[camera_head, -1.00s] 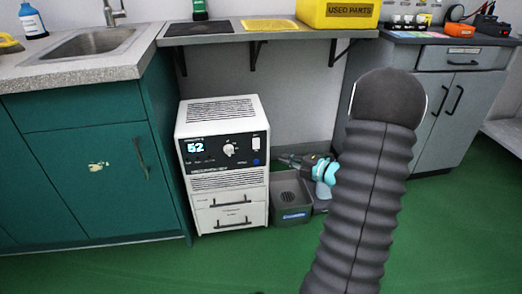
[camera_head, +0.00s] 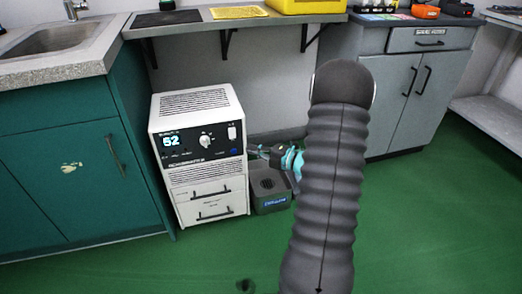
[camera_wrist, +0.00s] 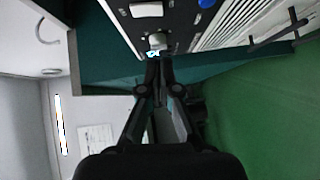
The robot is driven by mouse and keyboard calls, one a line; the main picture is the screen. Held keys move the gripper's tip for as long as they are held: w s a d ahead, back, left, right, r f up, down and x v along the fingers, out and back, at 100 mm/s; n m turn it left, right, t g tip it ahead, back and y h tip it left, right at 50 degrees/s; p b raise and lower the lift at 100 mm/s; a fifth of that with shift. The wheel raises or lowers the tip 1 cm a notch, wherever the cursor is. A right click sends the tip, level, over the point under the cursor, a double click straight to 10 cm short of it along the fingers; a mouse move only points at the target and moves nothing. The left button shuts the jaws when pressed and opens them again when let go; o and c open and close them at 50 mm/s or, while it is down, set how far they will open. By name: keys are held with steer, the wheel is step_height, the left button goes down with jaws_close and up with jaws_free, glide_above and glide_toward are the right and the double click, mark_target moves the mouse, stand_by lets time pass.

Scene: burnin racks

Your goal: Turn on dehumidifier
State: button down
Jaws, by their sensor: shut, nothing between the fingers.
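The dehumidifier (camera_head: 205,103) is a white upright cabinet under the counter. Its black front panel has a lit display (camera_head: 171,141) reading 52, a round knob (camera_head: 206,141), a white switch (camera_head: 232,132) and a blue button (camera_head: 234,152). My gripper (camera_head: 254,149) is at the right of the panel, with its thin fingers pointing left. In the wrist view the shut fingers (camera_wrist: 158,64) point at the panel, below the knob (camera_wrist: 157,40); the white switch (camera_wrist: 147,9) and blue button (camera_wrist: 207,3) are farther up. I cannot tell whether the fingertips touch anything.
A grey bin (camera_head: 270,202) stands on the floor beside the dehumidifier. A teal cabinet (camera_head: 75,185) with a sink is at left and a grey cabinet (camera_head: 385,100) at right. A shelf (camera_head: 190,28) spans above.

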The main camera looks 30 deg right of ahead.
mark_target(230, 138)
steer(key=w, duration=0.2)
steer(key=w+a, duration=0.1)
steer(key=w, duration=0.2)
steer(key=w+f+p, duration=0.1)
steer(key=w, duration=0.2)
steer(key=shift+w+a, duration=0.15)
steer(key=shift+a, duration=0.05)
steer(key=shift+f, duration=0.1)
